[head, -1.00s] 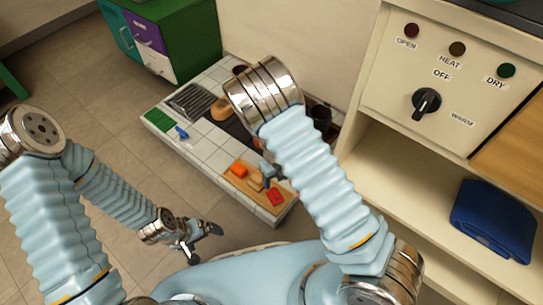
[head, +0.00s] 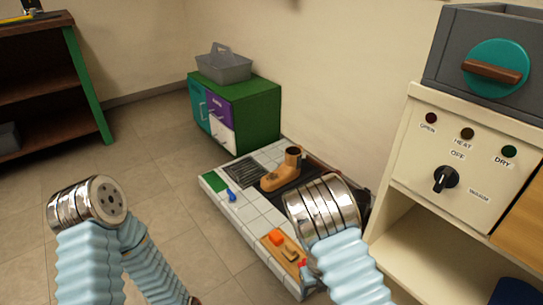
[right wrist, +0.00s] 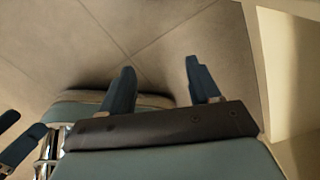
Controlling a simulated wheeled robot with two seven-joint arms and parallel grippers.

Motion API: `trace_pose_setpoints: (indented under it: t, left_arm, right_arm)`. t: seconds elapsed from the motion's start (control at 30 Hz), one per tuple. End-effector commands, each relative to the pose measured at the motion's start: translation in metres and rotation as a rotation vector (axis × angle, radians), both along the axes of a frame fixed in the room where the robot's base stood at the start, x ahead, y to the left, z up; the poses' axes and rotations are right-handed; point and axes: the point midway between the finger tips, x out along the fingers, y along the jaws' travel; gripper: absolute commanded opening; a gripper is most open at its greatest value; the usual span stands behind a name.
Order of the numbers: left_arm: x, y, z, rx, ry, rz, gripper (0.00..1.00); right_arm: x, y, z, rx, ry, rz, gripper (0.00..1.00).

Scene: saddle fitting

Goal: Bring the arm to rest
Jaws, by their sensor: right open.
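My right arm (head: 335,235) crosses the lower right of the head view, in front of the worktop. In the right wrist view my right gripper (right wrist: 160,80) has its two dark blue fingers well apart, with nothing between them and floor tiles beyond. My left arm (head: 90,225) stands at the lower left of the head view, over the floor. The left gripper is not clear in the head view. In the right wrist view the left gripper (right wrist: 14,134) shows at the left edge, its two fingers apart.
A low tiled worktop (head: 246,217) carries a tan boot-shaped piece (head: 281,177), a green pad (head: 214,182) and a wooden board (head: 276,248) with small red and orange pieces. A cream cabinet (head: 412,175) stands close on the right.

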Motion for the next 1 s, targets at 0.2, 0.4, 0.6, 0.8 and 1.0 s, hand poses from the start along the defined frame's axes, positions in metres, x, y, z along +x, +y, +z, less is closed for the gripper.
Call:
trace_pose_setpoints:
  t: [0.2,0.4,0.6,0.8,1.0]
  left_arm:
    - [0.0,-0.001,0.005,-0.001,-0.001,-0.001,1.0]
    - [-0.001,-0.002,0.011,-0.002,0.001,-0.003,1.0]
    - [-0.001,-0.003,0.021,-0.004,0.002,-0.005,1.0]
    - [-0.002,-0.005,0.036,-0.006,0.003,-0.01,1.0]
    - [-0.004,-0.009,0.055,-0.011,0.004,-0.015,1.0]
  right_arm:
    - [-0.017,-0.011,-0.005,-0.007,0.03,0.157,0.62]
    - [-0.038,-0.022,-0.01,-0.003,0.064,0.377,0.62]
    - [-0.069,-0.033,-0.014,0.028,0.096,0.735,0.62]
    - [-0.108,-0.035,-0.009,0.109,0.064,1.297,0.62]
    - [-0.14,-0.013,0.017,0.158,-0.185,2.102,0.62]
